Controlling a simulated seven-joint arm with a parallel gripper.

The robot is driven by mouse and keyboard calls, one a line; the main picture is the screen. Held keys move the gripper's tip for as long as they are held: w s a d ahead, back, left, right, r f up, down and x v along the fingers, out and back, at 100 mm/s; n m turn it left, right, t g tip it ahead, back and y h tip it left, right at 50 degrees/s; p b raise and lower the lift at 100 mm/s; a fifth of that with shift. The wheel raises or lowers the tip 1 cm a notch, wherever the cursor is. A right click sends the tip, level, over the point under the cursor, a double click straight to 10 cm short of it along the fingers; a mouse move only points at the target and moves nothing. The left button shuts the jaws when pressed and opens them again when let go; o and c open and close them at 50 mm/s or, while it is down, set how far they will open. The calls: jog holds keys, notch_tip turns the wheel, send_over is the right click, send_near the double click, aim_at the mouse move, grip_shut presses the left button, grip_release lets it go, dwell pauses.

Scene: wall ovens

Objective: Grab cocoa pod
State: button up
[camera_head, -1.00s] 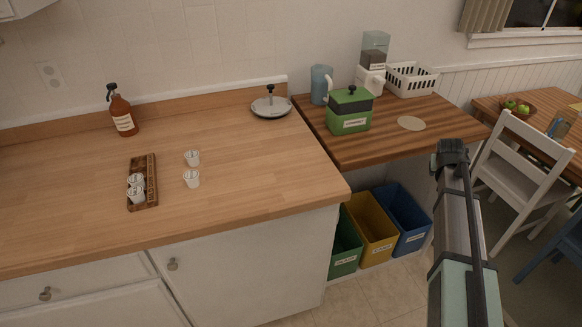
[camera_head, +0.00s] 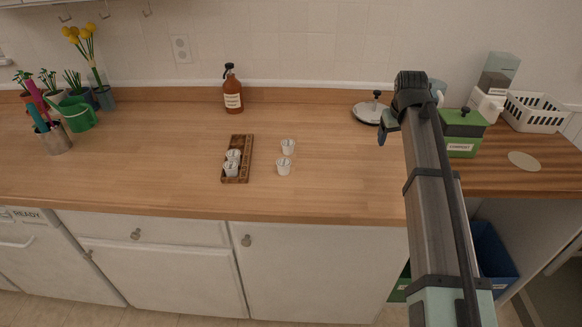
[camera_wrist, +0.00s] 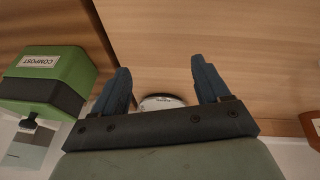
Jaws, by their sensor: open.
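Several small white pods are on the wooden counter. Two loose pods stand side by side, one behind (camera_head: 288,146) and one in front (camera_head: 284,166). Two more pods (camera_head: 232,168) sit in a brown wooden holder (camera_head: 238,140) to their left. The lid labels are too small to read, so I cannot tell which is cocoa. My gripper (camera_head: 384,133) is over the counter's right part, well right of the pods. In the wrist view my gripper (camera_wrist: 160,76) has its two blue fingers spread apart, with nothing between them. No pod shows in that view.
A brown bottle (camera_head: 233,96) stands behind the pods. A round metal lid (camera_head: 370,111) lies near my gripper. The green compost box (camera_head: 461,134) and white basket (camera_head: 536,112) are right. A green watering can (camera_head: 76,116) and flowers are far left. Counter around the loose pods is clear.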

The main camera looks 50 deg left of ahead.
jog(key=s+a+r+n+g, duration=0.2)
jog(key=s+a+r+n, duration=0.1)
jog(key=s+a, duration=0.8)
jog(key=n+g, duration=0.1)
jog(key=n, duration=0.2)
send_near(284, 162)
jog(key=f, duration=0.2)
jog(key=a+f, duration=0.1)
jog(key=f, duration=0.5)
jog(key=shift+w+a+f, duration=0.2)
jog(key=shift+a, duration=0.05)
jog(key=c, duration=1.1)
